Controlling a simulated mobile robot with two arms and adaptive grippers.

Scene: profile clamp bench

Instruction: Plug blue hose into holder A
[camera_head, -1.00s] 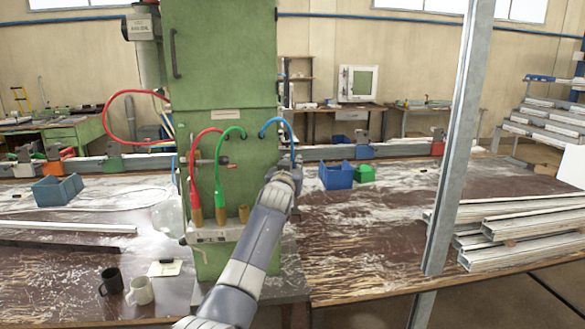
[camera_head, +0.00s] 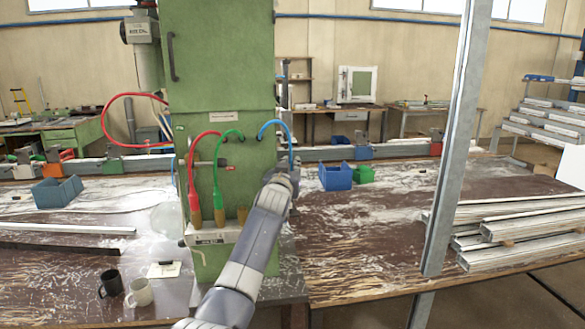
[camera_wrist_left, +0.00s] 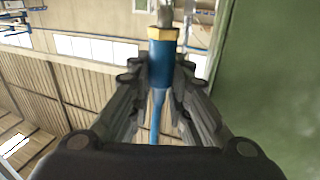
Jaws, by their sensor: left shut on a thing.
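The blue hose (camera_head: 277,122) arcs out of the green machine and down to my left gripper (camera_head: 289,172). In the left wrist view my left gripper (camera_wrist_left: 160,75) is shut on the hose's blue end (camera_wrist_left: 162,62), which has a brass-coloured collar (camera_wrist_left: 163,33). Brass holders stand on a pale block (camera_head: 203,236) at the machine's front. The red hose (camera_head: 193,180) ends at the left one and the green hose (camera_head: 217,180) at the middle one. A third holder (camera_head: 242,214), to their right, shows no hose and is partly hidden by my arm. I cannot read which holder is A.
The green machine (camera_head: 222,60) stands behind the holders. A blue bin (camera_head: 335,178) and a green bin (camera_head: 365,174) sit to the right of my gripper. A metal post (camera_head: 455,150) and stacked profiles (camera_head: 520,235) are farther right.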

